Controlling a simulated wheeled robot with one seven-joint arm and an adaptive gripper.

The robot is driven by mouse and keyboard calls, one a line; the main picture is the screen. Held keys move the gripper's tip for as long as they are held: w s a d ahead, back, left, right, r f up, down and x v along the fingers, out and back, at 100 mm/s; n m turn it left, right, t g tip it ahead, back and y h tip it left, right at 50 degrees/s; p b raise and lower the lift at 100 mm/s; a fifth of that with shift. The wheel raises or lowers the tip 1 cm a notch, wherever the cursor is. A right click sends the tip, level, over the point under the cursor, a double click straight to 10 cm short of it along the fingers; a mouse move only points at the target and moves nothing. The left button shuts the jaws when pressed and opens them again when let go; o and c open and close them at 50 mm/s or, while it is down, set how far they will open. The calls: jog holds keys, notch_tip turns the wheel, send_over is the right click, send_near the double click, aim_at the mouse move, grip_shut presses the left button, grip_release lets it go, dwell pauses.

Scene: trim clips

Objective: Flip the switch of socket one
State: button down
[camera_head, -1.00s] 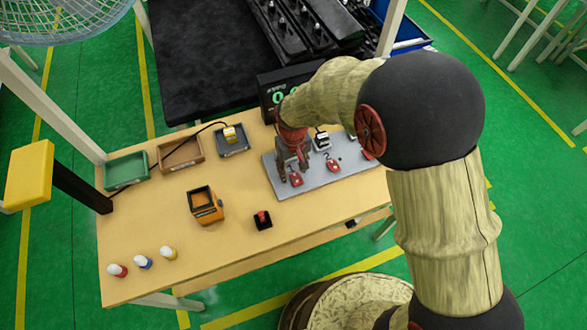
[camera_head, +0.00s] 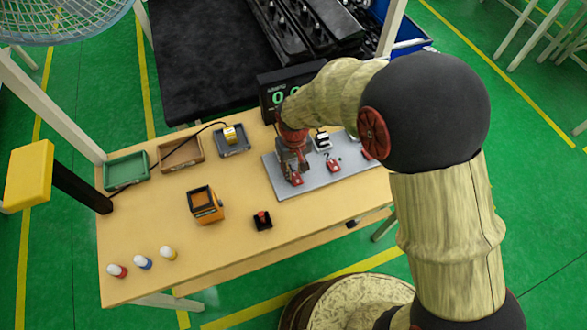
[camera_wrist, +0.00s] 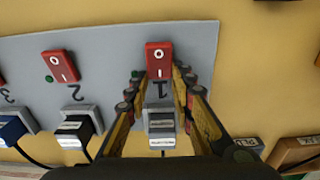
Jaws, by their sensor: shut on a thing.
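The red rocker switch of socket one (camera_wrist: 159,61) sits on the grey panel (camera_wrist: 105,55) above the printed figure 1 in the wrist view. In the head view the switch (camera_head: 296,180) is at the panel's left end, partly hidden by my gripper (camera_head: 293,165). My gripper (camera_wrist: 159,72) has a finger on each side of the switch and is shut on it. Exact fingertip contact is hard to see.
Switch two (camera_wrist: 60,66) and socket two (camera_wrist: 77,125) are beside it, with a green dot near switch two. A display (camera_head: 284,93) stands behind the panel. An orange box (camera_head: 205,205) and a black-based red button (camera_head: 262,220) stand left on the table.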

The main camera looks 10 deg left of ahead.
jog(key=shift+s+d+r+t+y+b, duration=0.15)
jog(key=shift+t+y+b, duration=0.3)
jog(key=shift+t+b, duration=0.45)
jog(key=shift+s+d+f+t+y+b, duration=0.2)
jog(key=shift+t+y+b, duration=0.4)
jog(key=shift+b, duration=0.5)
jog(key=shift+s+r+t+b, duration=0.15)
jog(key=shift+r+t+b, duration=0.2)
jog(key=shift+t+b, duration=0.25)
jog(key=c, duration=1.5)
grip_release()
jog(key=shift+c, duration=0.2)
jog(key=shift+r, duration=0.1)
jog(key=v, duration=1.2)
jog(key=shift+d, duration=0.15)
